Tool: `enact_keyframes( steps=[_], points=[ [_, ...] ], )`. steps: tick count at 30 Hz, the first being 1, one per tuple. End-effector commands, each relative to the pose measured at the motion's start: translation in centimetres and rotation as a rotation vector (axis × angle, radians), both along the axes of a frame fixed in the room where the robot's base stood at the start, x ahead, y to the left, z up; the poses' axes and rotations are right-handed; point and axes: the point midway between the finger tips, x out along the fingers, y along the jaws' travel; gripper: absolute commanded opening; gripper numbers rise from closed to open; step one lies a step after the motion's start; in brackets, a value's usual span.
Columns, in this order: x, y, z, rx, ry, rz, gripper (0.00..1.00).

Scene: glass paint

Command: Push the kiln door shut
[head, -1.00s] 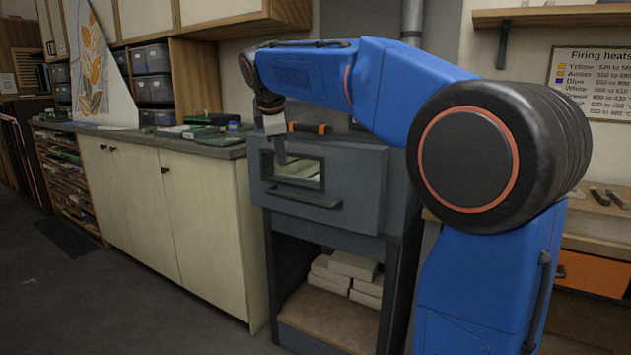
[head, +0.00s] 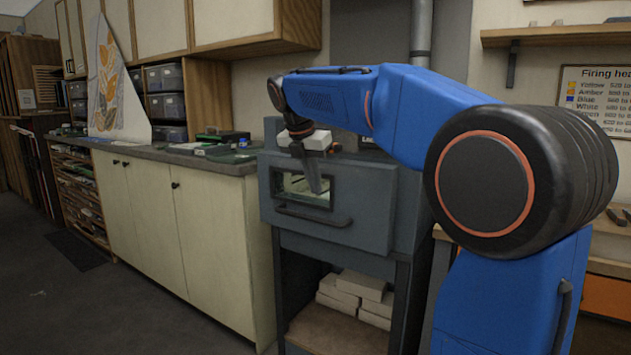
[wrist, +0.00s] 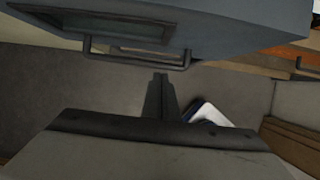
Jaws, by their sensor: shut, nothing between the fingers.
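The kiln (head: 375,200) is a dark grey-blue box on a stand. Its door (head: 270,215) has a small glass window (head: 290,186) and a dark bar handle (head: 312,216); I cannot tell how far it stands from the frame. My gripper (head: 318,186) points down in front of the window and covers part of it. It is shut and empty. In the wrist view the shut fingers (wrist: 158,82) point toward the door (wrist: 222,30), with the handle (wrist: 135,52) just beyond the tips. I cannot tell whether they touch.
A cream cabinet with a grey worktop (head: 185,158) stands left of the kiln. Pale bricks (head: 355,292) lie on the shelf below it. A wall shelf (head: 555,35) and a firing chart (head: 600,95) are at the right. The floor in front of the cabinet is clear.

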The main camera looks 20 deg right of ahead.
Motion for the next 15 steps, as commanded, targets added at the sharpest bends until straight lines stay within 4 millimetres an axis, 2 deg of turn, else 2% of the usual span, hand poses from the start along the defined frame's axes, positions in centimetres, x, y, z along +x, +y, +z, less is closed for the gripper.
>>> enact_keyframes(
  steps=[11, 15],
  points=[
    [1.4, -2.2, -6.3, 0.001, 0.003, -0.003, 0.0],
    [2.5, -3.8, -6.4, 0.001, -0.001, -0.005, 0.0]
  ],
)
